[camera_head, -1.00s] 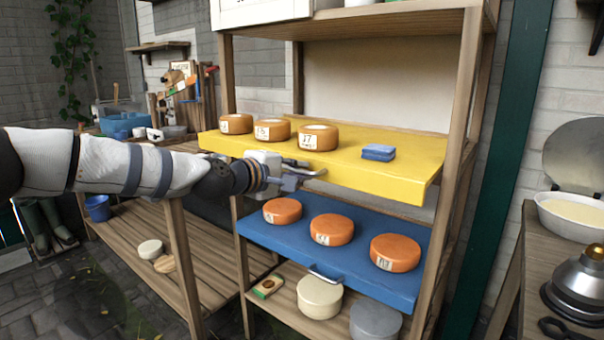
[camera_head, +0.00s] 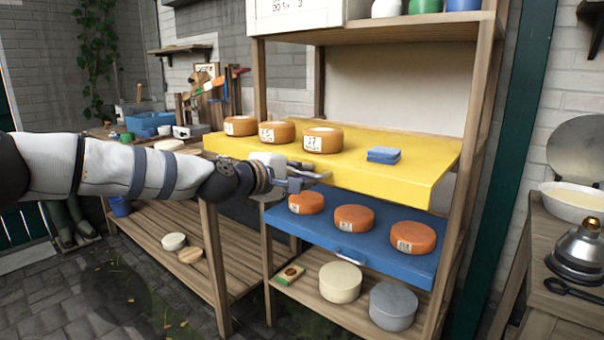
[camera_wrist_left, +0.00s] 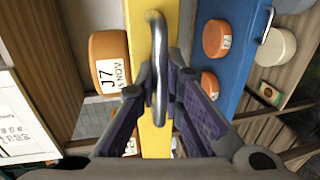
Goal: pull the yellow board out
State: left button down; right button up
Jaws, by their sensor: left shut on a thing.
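The yellow board (camera_head: 425,180) lies level on the middle shelf and juts out past the front posts. Three orange cheese wheels with labels stand at its left and middle: a left one (camera_head: 240,126), a middle one (camera_head: 276,132) and one marked J7 (camera_head: 322,140). A folded blue cloth (camera_head: 383,155) lies to their right. My left gripper (camera_head: 318,178) is at the board's front edge, shut on its metal handle. In the left wrist view the handle (camera_wrist_left: 157,40) runs between the fingers (camera_wrist_left: 160,88). My right gripper is not in view.
A blue board (camera_head: 330,238) with three orange cheeses sits just below. A cream round (camera_head: 340,282) and a grey round (camera_head: 393,306) stand on the lowest shelf. A slatted bench (camera_head: 185,225) is at left, a side table (camera_head: 545,260) at right.

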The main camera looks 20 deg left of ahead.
pick_arm(q)
jog(key=c, duration=2)
grip_release()
jog(key=shift+o, duration=0.2)
jog(key=v, duration=1.2)
